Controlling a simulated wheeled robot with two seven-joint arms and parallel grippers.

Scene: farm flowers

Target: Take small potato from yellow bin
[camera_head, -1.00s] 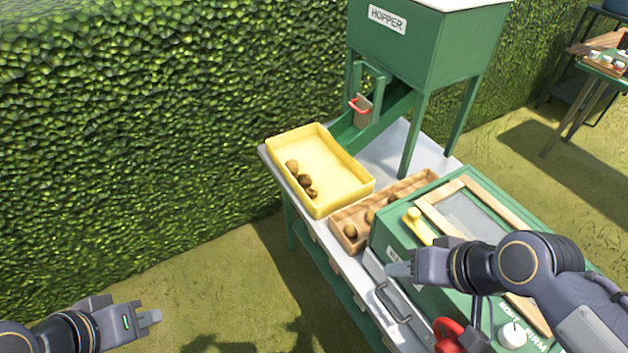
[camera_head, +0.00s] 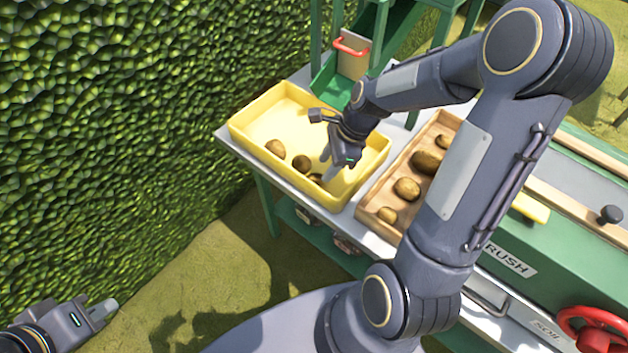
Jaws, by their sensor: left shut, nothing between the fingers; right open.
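The yellow bin (camera_head: 250,133) stands on the table at the foot of the green chute. Several potatoes lie in it: one at the left (camera_head: 275,147), a darker one (camera_head: 301,163), and one (camera_head: 316,178) partly hidden by my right gripper. My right gripper (camera_head: 325,150) reaches down inside the bin with its fingers apart, one finger close beside the partly hidden potato. I cannot tell whether it touches. My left gripper (camera_head: 108,307) is shut and empty at the lower left, over the grass and away from the table.
A wooden tray (camera_head: 366,200) with several potatoes (camera_head: 407,188) stands right of the bin. The chute gate has a red handle (camera_head: 351,47). A hedge (camera_head: 120,120) stands at the left.

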